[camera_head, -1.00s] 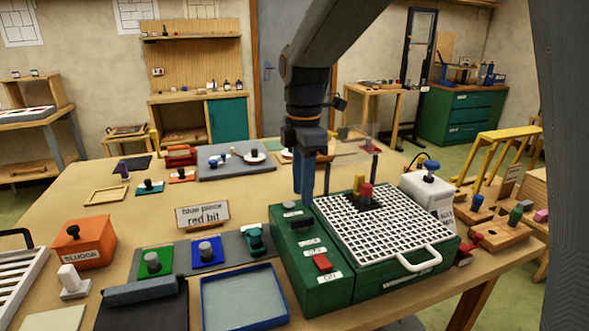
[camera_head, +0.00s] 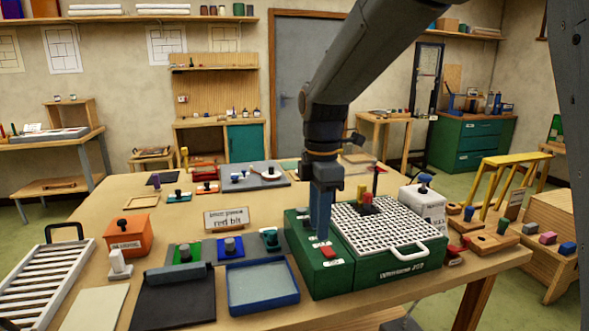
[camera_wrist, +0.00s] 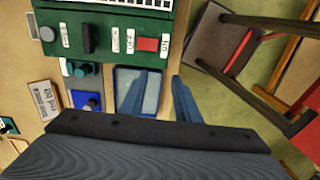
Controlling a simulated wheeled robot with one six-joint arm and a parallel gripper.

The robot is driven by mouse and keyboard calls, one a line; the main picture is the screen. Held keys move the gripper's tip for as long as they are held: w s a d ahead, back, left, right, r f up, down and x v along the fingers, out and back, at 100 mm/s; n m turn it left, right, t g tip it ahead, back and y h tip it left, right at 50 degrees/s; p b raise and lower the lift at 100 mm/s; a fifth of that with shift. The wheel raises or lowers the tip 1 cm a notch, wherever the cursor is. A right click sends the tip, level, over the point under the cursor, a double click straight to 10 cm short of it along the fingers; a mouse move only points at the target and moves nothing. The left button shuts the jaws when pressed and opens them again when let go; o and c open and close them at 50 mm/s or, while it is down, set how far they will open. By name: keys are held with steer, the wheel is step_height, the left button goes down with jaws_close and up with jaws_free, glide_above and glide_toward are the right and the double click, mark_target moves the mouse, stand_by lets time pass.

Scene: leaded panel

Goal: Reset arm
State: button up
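My gripper (camera_head: 320,232) points straight down over the left control side of the green grinder (camera_head: 385,268). In the wrist view its two blue fingers (camera_wrist: 158,88) are apart with nothing between them. Below them in that view are the blue-rimmed tray and open floor. The grinder's panel shows a red switch (camera_wrist: 148,44), a black knob (camera_wrist: 88,38) and a grey button (camera_wrist: 47,34). In the head view the fingers hide part of this panel. I cannot tell whether the fingertips touch it.
A blue-rimmed tray (camera_head: 262,287) lies left of the grinder. A sign (camera_head: 226,218) reading "red bit" on its lower line stands behind. An orange sludge box (camera_head: 130,238) and slatted rack (camera_head: 42,272) are at left. A chair (camera_wrist: 228,42) shows in the wrist view.

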steer(key=s+d+f+m+t, duration=0.1)
steer(key=s+d+f+m, duration=1.2)
steer(key=m, duration=0.8)
steer(key=shift+s+d, duration=0.55)
steer(key=shift+s, duration=0.2)
